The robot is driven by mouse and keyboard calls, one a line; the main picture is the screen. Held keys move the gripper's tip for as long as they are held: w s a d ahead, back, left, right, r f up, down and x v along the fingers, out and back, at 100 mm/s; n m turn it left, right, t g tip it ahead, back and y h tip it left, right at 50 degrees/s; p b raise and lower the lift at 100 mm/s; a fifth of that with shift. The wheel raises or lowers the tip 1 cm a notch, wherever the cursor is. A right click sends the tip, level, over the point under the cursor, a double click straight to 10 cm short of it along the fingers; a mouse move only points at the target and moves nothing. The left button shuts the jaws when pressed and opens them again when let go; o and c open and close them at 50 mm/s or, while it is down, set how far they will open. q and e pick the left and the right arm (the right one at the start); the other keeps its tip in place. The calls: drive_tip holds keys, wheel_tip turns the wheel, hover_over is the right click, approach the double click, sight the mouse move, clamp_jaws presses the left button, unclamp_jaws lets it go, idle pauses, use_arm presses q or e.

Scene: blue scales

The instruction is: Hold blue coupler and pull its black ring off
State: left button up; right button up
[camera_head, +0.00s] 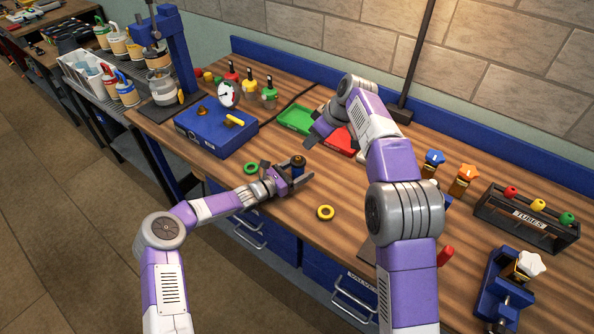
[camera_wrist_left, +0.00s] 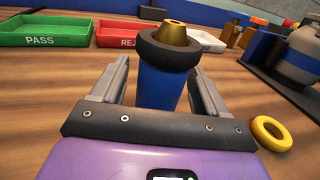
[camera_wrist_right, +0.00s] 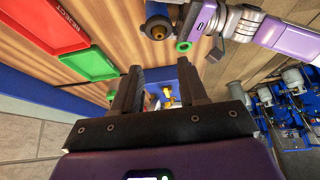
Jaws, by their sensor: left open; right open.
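The blue coupler (camera_wrist_left: 165,88) stands upright on the bench with a thick black ring (camera_wrist_left: 168,50) around its top and a brass tip (camera_wrist_left: 172,33) above the ring. In the head view the coupler (camera_head: 298,171) is at the end of my left arm. My left gripper (camera_head: 292,178) is open, one finger on each side of the coupler's blue body, below the ring. My right gripper (camera_wrist_right: 159,68) is open and empty, apart from the coupler. In the head view it is over the trays, its fingers largely hidden. The black ring also shows in the right wrist view (camera_wrist_right: 157,28).
A yellow ring (camera_head: 325,212) and a green ring (camera_head: 251,168) lie on the bench beside the coupler. A green tray (camera_head: 296,119) and red tray (camera_head: 342,142) lie behind. A blue box (camera_head: 214,132) with a gauge stands left. A tube rack (camera_head: 527,217) stands right.

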sight(297, 158)
use_arm(q)
drive_tip(key=c, duration=1.1)
drive_tip(key=shift+c, duration=0.6)
use_arm(e)
drive_tip(key=o, duration=0.4)
drive_tip(key=shift+a, duration=0.1)
drive_tip(key=shift+c, duration=0.2)
drive_tip(key=shift+o, duration=0.7)
drive_tip(key=shift+s+a+m, duration=0.1)
drive_tip(key=shift+a+m, duration=0.05)
drive_tip(key=shift+m, duration=0.15)
drive_tip(key=w+a+f+m+h, duration=0.1)
drive_tip(key=f+m, duration=0.1)
drive_tip(key=f, duration=0.1)
drive_tip(key=w+a+f+m+h, duration=0.1)
drive_tip(key=a+f+m, duration=0.1)
drive_tip(key=f, duration=0.2)
drive_tip(key=w+a+f+m+t+h, duration=0.1)
drive_tip(key=f+m, duration=0.2)
drive_tip(key=f, duration=0.1)
drive_tip(key=shift+a, duration=0.25)
drive_tip(key=shift+r, duration=0.1)
